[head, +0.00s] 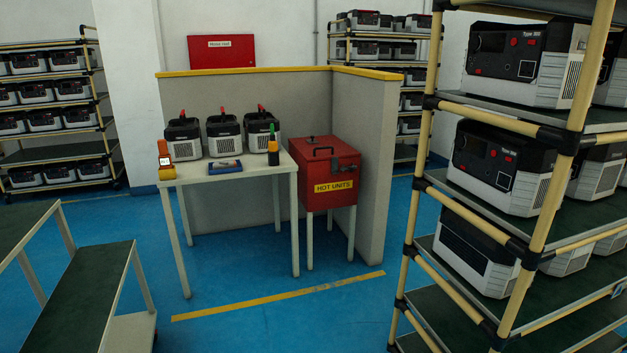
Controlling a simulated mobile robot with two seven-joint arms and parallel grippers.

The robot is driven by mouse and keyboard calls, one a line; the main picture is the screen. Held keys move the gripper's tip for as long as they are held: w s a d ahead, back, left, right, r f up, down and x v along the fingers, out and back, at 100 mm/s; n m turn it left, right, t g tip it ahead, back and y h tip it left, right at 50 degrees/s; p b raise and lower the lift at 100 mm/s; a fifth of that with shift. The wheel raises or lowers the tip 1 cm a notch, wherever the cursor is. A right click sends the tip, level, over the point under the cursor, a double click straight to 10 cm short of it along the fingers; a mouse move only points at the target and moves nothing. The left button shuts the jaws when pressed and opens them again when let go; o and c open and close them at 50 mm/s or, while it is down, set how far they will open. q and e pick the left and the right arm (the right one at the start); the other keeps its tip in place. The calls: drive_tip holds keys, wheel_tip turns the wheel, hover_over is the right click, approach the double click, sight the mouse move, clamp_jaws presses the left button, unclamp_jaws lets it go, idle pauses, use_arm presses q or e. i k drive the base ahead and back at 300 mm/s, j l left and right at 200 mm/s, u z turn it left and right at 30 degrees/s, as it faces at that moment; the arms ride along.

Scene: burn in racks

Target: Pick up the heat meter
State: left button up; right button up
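An orange handheld device with a small pale screen, which looks like the heat meter (165,162), stands upright at the left front corner of the white table (235,173). Nothing is touching it from above. A dark device with green and yellow parts (273,146) stands at the table's right front. A blue flat item (225,167) lies between them. Neither of my grippers is in view.
Several black-and-white units stand at the back of the table, including one in the middle (223,136). A red "HOT UNITS" box (330,172) stands to the right. A loaded rack (570,140) fills the right side; a green-topped bench (80,290) is at left. Blue floor between is clear.

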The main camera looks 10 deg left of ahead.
sight(165, 158)
drive_tip(key=i+u, duration=0.35)
drive_tip(key=i, duration=0.25)
drive_tip(key=i+u, duration=0.4)
drive_tip(key=i, duration=0.2)
drive_tip(key=i+u, duration=0.2)
drive_tip(key=i, duration=1.15)
